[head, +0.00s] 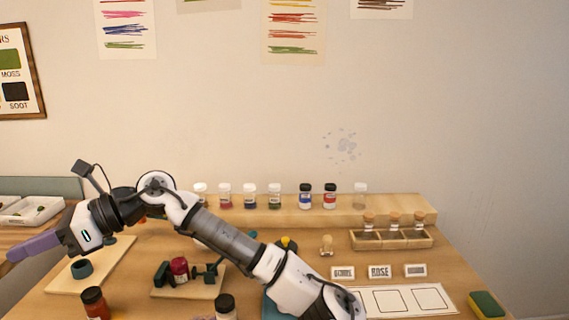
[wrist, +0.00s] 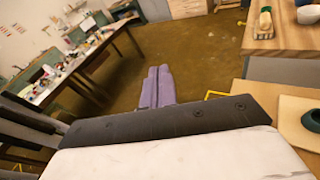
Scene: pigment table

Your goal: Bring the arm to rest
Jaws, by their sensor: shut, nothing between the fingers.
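My arm crosses the head view from the bottom right toward the left, held above the table (head: 455,262). My gripper (head: 14,253) points to the left, near the left edge of the picture. Its purple fingers lie together with nothing between them. In the wrist view my gripper (wrist: 158,72) also shows shut and empty, with the brown floor (wrist: 205,60) behind it. No object touches the fingers. Part of the table and some things on it are hidden behind my arm.
Several jars, among them a red-labelled one (head: 330,196), line the back ledge (head: 400,203). A wooden rack (head: 390,240) holds corked vials. A dark-capped jar (head: 95,303) and a teal ring (head: 82,268) sit below my gripper. A sponge (head: 487,304) lies at right.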

